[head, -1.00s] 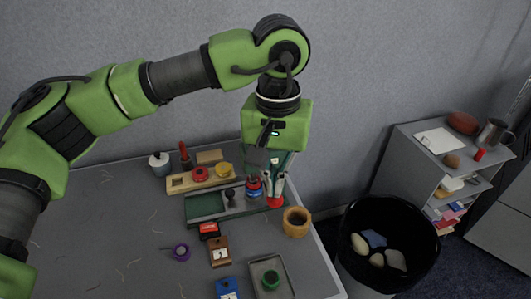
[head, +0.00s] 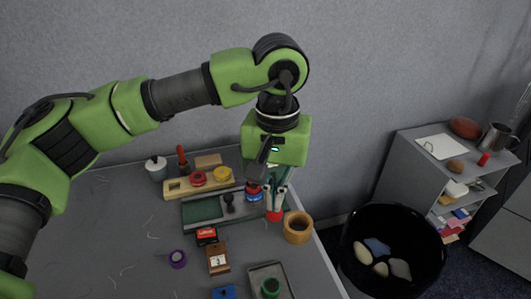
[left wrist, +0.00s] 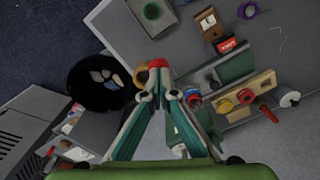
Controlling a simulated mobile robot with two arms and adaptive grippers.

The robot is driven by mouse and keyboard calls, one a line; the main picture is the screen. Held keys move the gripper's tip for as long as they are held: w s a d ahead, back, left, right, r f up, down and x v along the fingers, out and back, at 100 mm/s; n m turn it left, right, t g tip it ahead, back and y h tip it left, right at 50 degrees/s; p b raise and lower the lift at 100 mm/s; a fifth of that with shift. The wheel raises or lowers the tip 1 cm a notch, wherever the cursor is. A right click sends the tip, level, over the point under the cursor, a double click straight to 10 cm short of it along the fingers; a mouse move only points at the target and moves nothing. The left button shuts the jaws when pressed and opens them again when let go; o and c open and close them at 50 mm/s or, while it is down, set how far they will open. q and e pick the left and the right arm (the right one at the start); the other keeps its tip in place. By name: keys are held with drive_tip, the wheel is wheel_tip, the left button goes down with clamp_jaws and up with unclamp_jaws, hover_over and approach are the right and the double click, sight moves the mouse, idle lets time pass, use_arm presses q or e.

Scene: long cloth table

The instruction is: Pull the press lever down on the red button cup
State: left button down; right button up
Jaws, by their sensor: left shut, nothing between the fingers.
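My left gripper (head: 275,212) points down near the table's right edge. Its teal fingers are shut together, with red at the tips, and hold nothing. In the left wrist view its fingertips (left wrist: 157,66) meet above the table edge. A small blue and red piece (head: 254,191) stands just left of the fingers, apart from the tips; it also shows in the left wrist view (left wrist: 192,98). A red round piece (head: 199,178) sits on a wooden board (head: 177,188). I cannot tell which of these is the red button cup, and no press lever can be made out. My right gripper is out of view.
A tan ring (head: 298,228) lies right of the fingertips. A green pad (head: 202,209) and a black knob (head: 228,199) are to the left. A yellow round piece (head: 222,174) shares the board. A black bin (head: 358,262) stands beside the table. The table's left part is mostly clear.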

use_arm(q)
drive_tip(key=shift+f, duration=0.1)
drive_tip(key=shift+w+a+r+p, duration=0.1)
drive_tip(key=shift+w+r+p, duration=0.05)
drive_tip(key=shift+r+p, duration=0.9)
drive_tip(key=shift+w+a+r+p, duration=0.15)
drive_tip(key=shift+r+p, duration=0.45)
drive_tip(key=shift+r, duration=0.8)
drive_tip(key=shift+d+r, duration=0.1)
drive_tip(key=shift+w+r+p, duration=0.15)
drive_tip(key=shift+r+p, duration=0.7)
drive_tip(key=shift+r, duration=0.4)
drive_tip(key=shift+w+r+p, duration=0.15)
drive_tip(key=shift+r+p, duration=0.7)
drive_tip(key=shift+r, duration=0.35)
drive_tip(key=r+p, duration=0.2)
drive_tip(key=r, duration=0.1)
drive_tip(key=r+p, duration=0.1)
drive_tip(key=r, duration=0.1)
drive_tip(key=shift+w+p, duration=0.3)
